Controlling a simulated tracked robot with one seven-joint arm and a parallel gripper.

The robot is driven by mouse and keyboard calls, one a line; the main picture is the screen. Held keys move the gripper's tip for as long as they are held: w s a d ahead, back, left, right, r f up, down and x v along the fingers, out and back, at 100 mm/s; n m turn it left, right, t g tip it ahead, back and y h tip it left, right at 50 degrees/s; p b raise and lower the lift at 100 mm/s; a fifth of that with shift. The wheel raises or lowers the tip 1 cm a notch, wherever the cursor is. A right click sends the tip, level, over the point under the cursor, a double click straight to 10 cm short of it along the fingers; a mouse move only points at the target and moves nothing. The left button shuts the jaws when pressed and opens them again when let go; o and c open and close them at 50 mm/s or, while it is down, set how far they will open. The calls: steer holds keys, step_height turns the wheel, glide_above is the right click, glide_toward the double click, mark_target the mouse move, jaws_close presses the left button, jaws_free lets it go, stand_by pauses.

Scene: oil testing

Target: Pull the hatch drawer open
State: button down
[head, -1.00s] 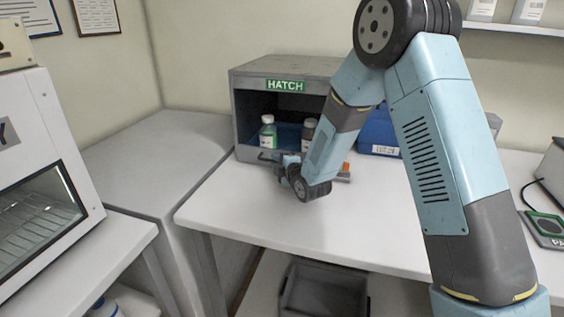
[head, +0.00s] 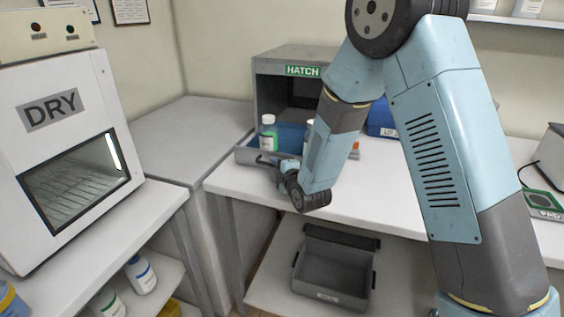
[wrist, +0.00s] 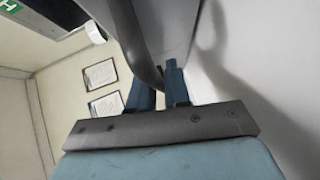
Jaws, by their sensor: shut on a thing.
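The grey hatch cabinet (head: 268,95), with a green HATCH sign (head: 303,71), stands on the white table. Its drawer (head: 245,155) is grey with a blue inside and sticks out of the front. A white-capped bottle with a green label (head: 268,135) stands upright in the drawer. Another bottle (head: 309,126) is mostly hidden behind my arm. My gripper (head: 272,162) is at the drawer's front, shut on its handle. In the wrist view, the dark curved handle (wrist: 147,70) lies between the blue fingers (wrist: 158,88).
A white DRY oven (head: 60,120) stands at the left on its own bench. A blue box (head: 381,118) sits behind my arm. A grey bin (head: 330,275) is on the shelf below. The table's front right (head: 390,195) is clear.

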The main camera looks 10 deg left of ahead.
steer(key=shift+s+a+f, duration=0.2)
steer(key=shift+s+f, duration=0.05)
steer(key=shift+s, duration=0.3)
steer(key=c, duration=1.4)
jaws_free()
steer(key=shift+w, duration=0.1)
steer(key=shift+o, duration=1)
steer(key=shift+w+r, duration=0.1)
steer(key=shift+d, duration=0.1)
